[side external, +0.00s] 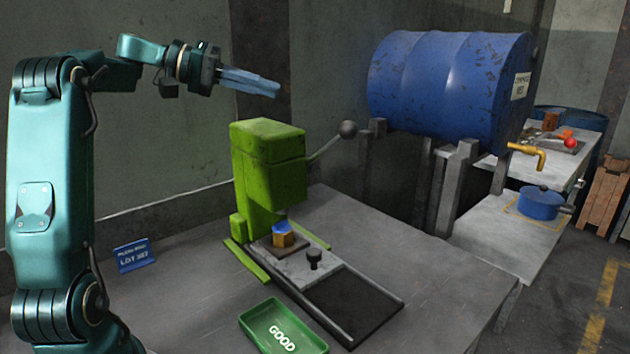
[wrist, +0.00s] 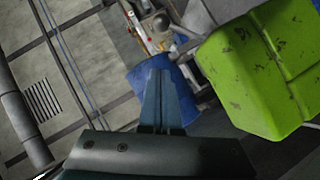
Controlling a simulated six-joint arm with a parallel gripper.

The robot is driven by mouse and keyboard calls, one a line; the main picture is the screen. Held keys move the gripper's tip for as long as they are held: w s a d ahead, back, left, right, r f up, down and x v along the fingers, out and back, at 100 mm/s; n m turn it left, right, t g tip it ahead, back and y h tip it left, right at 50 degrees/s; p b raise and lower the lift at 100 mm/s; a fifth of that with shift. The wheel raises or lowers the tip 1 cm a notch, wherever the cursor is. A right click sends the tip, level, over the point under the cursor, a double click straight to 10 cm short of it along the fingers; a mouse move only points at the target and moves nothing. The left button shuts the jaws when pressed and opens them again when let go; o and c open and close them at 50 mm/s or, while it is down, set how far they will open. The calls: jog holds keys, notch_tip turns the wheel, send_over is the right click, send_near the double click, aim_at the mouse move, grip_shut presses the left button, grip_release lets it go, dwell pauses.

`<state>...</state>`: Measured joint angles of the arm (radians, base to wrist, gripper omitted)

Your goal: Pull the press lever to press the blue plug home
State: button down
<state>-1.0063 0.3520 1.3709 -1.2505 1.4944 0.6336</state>
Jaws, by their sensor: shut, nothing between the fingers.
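The green press (side external: 268,165) stands on the grey table, and its top fills the right of the wrist view (wrist: 262,75). Its lever (side external: 328,145) slants up to the right and ends in a grey ball knob (side external: 348,129). The blue plug (side external: 281,227) sits on a brass-coloured block (side external: 284,240) under the press head. My gripper (side external: 279,90) is shut and empty, above the press and up to the left of the knob. Its closed fingers also show in the wrist view (wrist: 160,75). How deep the plug sits is too small to tell.
A green tray marked GOOD (side external: 268,338) lies at the table's front. A black knob (side external: 314,258) stands on the press slide. A blue sign (side external: 132,255) stands at left. A large blue drum (side external: 448,80) on supports stands behind the lever to the right.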

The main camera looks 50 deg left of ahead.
jog(key=w+d+f, duration=0.5)
jog(key=w+d, duration=0.2)
jog(key=shift+w+d, duration=0.25)
dwell(0.4)
jog(key=d+f+m+g+y, duration=0.1)
jog(key=d+f+m+y, duration=0.3)
jog(key=d+f, duration=0.2)
jog(key=shift+f, duration=0.9)
jog(key=shift+y, duration=0.3)
